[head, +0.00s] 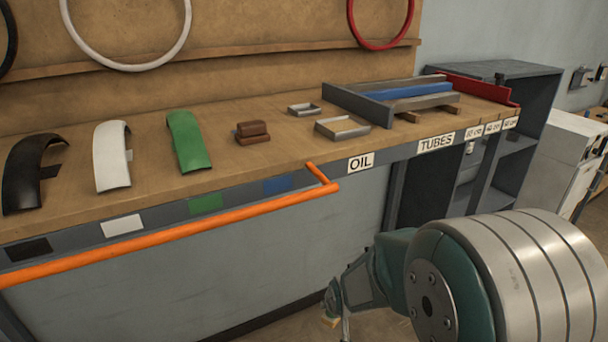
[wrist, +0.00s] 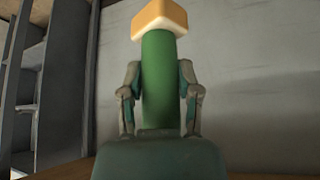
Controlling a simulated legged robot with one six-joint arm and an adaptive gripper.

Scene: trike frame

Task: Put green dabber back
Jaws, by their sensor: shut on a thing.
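The green dabber (wrist: 158,85) fills the middle of the wrist view. It has a green cylindrical handle and a block-shaped orange and white sponge tip (wrist: 158,18) at its far end. My gripper (wrist: 160,100) is shut on the handle, one finger on each side. In the head view my gripper (head: 338,305) hangs low in front of the workbench, below the OIL label, and points downward. A small yellowish bit of the sponge (head: 330,322) shows there; the rest of the dabber is mostly hidden by my gripper.
The workbench (head: 260,165) holds black, white and green fenders, brown blocks (head: 252,131), two small metal trays (head: 342,127) and a grey rack with a blue bar (head: 410,92). An orange rail (head: 180,232) runs along its front left. Dark shelves (head: 515,120) stand right.

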